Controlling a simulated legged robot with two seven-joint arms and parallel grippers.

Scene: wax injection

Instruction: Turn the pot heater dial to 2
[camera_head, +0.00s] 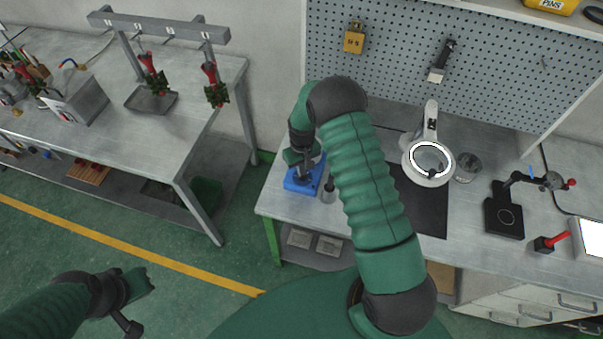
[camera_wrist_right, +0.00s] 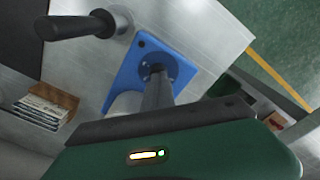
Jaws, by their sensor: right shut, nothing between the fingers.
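A blue-based device (camera_head: 298,184) stands at the left end of the right workbench. It also shows in the right wrist view as a blue plate (camera_wrist_right: 128,75) with a round blue fitting (camera_wrist_right: 178,68). I cannot make out a dial marking or number on it, nor be sure that it is the pot heater. My right gripper (camera_wrist_right: 157,70) is shut and empty, its dark fingers pointing down at the round fitting; contact is unclear. My arm hides part of the device in the head view. My left gripper (camera_head: 132,322) is low at the left, over the floor, away from both benches.
A small vessel (camera_head: 328,196) with a dark handle (camera_wrist_right: 75,27) stands close beside the blue device. A dark mat (camera_head: 425,205) and a ring magnifier lamp (camera_head: 431,182) are further right. The left bench (camera_head: 190,125) holds a grey box (camera_head: 78,102) with small controls.

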